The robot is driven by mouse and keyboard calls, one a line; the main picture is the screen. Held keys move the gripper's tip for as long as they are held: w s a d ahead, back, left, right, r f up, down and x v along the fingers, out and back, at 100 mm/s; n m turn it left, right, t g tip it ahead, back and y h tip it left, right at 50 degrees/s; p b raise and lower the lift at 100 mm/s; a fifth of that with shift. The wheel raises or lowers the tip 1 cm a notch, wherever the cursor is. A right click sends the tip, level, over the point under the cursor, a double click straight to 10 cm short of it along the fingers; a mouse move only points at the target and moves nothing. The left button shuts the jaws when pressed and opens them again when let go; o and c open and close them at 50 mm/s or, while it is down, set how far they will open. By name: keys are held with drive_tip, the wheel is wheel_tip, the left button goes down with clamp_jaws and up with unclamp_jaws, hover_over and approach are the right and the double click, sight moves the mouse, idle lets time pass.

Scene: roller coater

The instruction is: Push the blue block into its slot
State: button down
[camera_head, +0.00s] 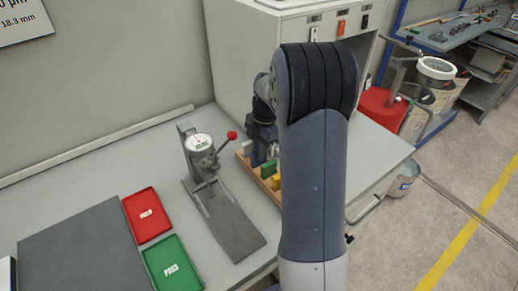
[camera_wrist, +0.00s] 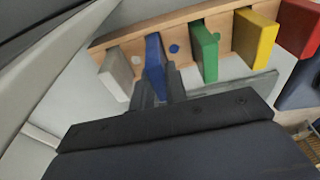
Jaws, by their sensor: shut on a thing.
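The blue block (camera_wrist: 154,55) stands against the wooden rack (camera_wrist: 222,28) in the wrist view, between a whitish block (camera_wrist: 115,72) and a green block (camera_wrist: 204,52). My gripper (camera_wrist: 157,84) is shut on the blue block, with its dark fingers at the block's near end. I cannot tell how deep the blue block sits in the rack. In the head view the wooden rack (camera_head: 265,184) shows beside my arm. My gripper and the blue block are not clear there, since my arm covers much of that spot.
A yellow block (camera_wrist: 254,38) and a red block (camera_wrist: 301,24) stand farther right along the rack. A dial gauge stand (camera_head: 202,143) with a red-knobbed lever is left of the rack. A red tray (camera_head: 147,214) and a green tray (camera_head: 173,266) lie on the bench.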

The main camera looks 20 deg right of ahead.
drive_tip(key=shift+f+b, duration=0.45)
drive_tip(key=shift+f, duration=0.25)
drive_tip(key=c, duration=1.3)
unclamp_jaws()
drive_tip(key=shift+r, duration=0.1)
drive_tip(key=shift+c, duration=0.2)
wheel_tip(320, 180, up, 10)
drive_tip(key=shift+b, duration=0.45)
wheel_tip(320, 180, down, 10)
drive_tip(key=shift+r+p, duration=0.1)
drive_tip(key=shift+p, duration=0.45)
drive_tip(key=shift+r+p, duration=0.4)
drive_tip(key=shift+f, duration=0.1)
